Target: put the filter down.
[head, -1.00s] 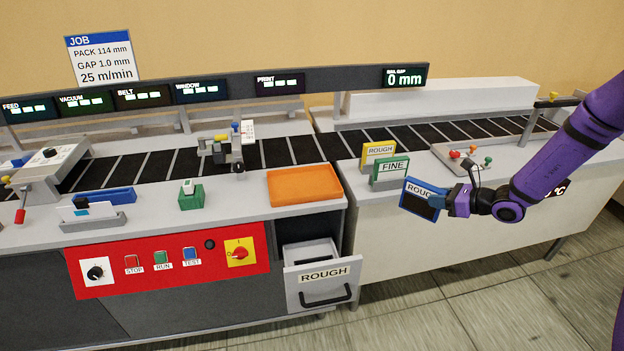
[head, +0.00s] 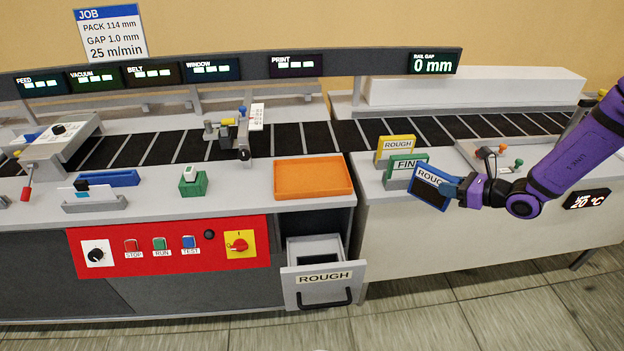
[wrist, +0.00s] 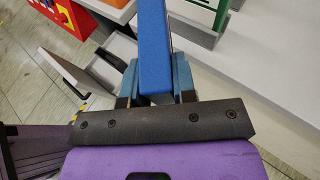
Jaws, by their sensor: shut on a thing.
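The filter (head: 429,190) is a dark flat panel in a blue frame with a white label that begins "ROUG". My gripper (head: 458,190) is shut on its right edge and holds it up, tilted, in front of the right cabinet. In the wrist view the filter (wrist: 154,50) shows edge-on as a blue bar between the fingers of my gripper (wrist: 155,82). Below and left of it in the head view, an open drawer (head: 322,278) carries the label "ROUGH". The filter is apart from the drawer.
An orange tray (head: 313,178) lies on the left counter. The red control panel (head: 168,246) is left of the drawer.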

